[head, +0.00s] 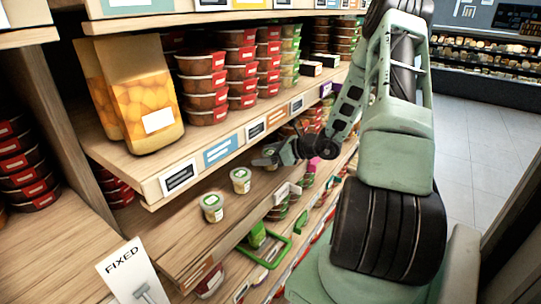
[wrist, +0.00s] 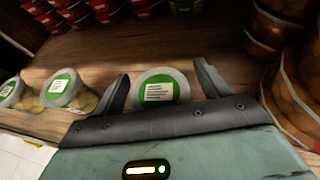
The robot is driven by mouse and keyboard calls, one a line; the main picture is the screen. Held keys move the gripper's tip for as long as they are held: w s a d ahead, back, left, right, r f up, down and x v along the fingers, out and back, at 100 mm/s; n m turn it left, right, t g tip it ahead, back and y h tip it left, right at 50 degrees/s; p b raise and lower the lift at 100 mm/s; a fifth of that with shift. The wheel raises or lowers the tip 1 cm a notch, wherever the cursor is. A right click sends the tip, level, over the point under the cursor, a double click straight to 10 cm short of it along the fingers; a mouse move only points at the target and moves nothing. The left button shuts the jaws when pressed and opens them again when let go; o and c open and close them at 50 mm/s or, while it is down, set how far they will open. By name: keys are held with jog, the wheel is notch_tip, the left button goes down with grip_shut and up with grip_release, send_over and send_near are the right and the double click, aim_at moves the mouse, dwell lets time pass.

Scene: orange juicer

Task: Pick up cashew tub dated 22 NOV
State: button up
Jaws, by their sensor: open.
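Small clear tubs with green-and-white lids stand on the middle wooden shelf. In the head view, one tub (head: 212,207) is nearest, a second tub (head: 240,180) is behind it, and a third tub (head: 270,151) is beside my gripper (head: 266,160). In the wrist view my gripper (wrist: 163,88) is open, with one lidded tub (wrist: 160,91) between its fingers and a gap showing at each side. Two more tubs (wrist: 64,90) (wrist: 13,93) stand to the left there. The lid print is too small to read, so I cannot tell which tub is dated 22 NOV.
Brown containers (wrist: 298,85) stand close at right in the wrist view. A FIXED sign (head: 125,268) is in front.

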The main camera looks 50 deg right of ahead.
jog(key=c, duration=1)
jog(key=shift+b, duration=0.6)
